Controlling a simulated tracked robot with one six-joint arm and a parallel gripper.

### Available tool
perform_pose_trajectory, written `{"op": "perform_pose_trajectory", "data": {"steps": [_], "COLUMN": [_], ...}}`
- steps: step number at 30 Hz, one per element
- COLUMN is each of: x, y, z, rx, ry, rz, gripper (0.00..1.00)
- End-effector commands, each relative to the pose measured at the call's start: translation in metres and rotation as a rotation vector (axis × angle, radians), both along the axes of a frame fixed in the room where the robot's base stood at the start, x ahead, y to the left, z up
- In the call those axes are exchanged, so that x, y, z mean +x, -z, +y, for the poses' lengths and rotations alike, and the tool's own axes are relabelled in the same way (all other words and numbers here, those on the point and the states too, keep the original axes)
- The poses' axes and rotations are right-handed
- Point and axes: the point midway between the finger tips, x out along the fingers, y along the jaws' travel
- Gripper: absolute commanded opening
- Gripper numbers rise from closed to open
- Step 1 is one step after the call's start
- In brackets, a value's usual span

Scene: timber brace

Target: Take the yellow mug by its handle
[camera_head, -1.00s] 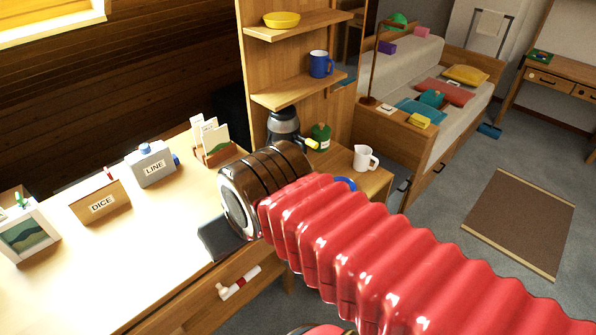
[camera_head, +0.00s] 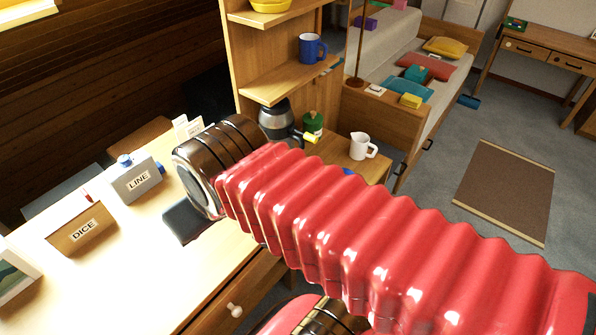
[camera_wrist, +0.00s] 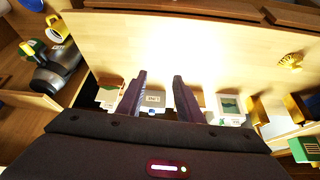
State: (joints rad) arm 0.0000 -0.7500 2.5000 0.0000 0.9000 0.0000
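A yellow mug (camera_wrist: 56,30) with a pale inside shows at the upper left of the wrist view, near the dark kettle (camera_wrist: 60,68). It is small there, and I cannot make out its handle clearly. I see no yellow mug in the head view, where my red arm covers much of the middle. My gripper (camera_wrist: 159,76) has its two dark fingers apart with nothing held between them. It is over the desk, well to the right of the mug in the wrist view.
The desk (camera_head: 130,275) holds a LINE box (camera_head: 138,180) and a DICE box (camera_head: 82,230). A white jug (camera_head: 363,147) and a green canister (camera_head: 313,124) stand near the kettle. A blue mug (camera_head: 311,48) and yellow bowl (camera_head: 270,5) are on shelves (camera_head: 285,80).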

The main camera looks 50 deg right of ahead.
Motion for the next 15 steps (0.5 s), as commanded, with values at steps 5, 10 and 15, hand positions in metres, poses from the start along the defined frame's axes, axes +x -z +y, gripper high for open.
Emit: {"op": "perform_pose_trajectory", "data": {"steps": [5, 10, 15], "x": [0.000, 0.000, 0.004], "y": [0.000, 0.000, 0.008], "z": [0.000, -0.001, -0.014], "rx": [0.000, 0.000, 0.002], "ry": [0.000, 0.004, 0.051], "rz": [0.000, 0.002, 0.034], "gripper": [0.33, 0.33, 0.33]}}
